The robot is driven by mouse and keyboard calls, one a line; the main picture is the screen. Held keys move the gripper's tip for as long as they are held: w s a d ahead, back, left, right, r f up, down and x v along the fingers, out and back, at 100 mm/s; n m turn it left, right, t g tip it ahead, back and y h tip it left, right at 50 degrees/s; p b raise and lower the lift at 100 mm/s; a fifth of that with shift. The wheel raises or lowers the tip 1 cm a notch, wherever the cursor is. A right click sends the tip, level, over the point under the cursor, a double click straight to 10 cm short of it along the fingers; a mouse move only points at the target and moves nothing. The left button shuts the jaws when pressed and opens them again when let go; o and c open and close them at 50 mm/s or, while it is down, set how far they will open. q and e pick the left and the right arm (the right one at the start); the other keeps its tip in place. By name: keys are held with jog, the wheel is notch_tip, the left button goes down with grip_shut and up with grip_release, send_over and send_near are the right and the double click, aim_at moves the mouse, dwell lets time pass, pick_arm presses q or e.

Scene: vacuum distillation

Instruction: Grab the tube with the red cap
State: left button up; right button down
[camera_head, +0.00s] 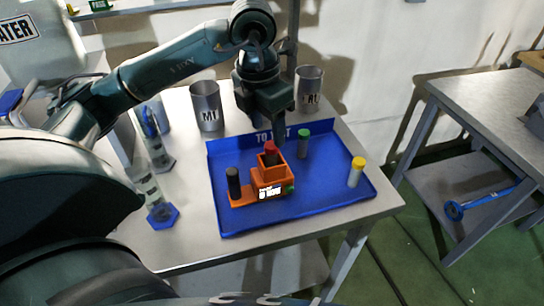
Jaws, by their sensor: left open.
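The tube with the red cap (270,150) stands upright in an orange holder (268,175) on a blue tray (320,205). Only its red top and a short dark part show above the holder. My left gripper (276,136) points down just above and slightly behind the red cap. Its fingers are open, and the picture shows nothing held between them. Whether a fingertip touches the cap is unclear. My right gripper is not in view.
On the tray are a black-capped tube (233,184) at left, a green-capped tube (304,143) and a yellow-capped tube (356,171) at right. Metal cups (206,106) (309,88) stand behind. A blue-based glass cylinder (161,213) stands left of the tray.

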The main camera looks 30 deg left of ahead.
aim_at(271, 145)
pick_arm(q)
jog(key=f, duration=0.3)
jog(key=w+f+p, duration=0.1)
jog(key=f, duration=0.2)
jog(key=shift+w+d+f, duration=0.1)
jog(key=shift+f, duration=0.05)
grip_shut()
dwell(0.4)
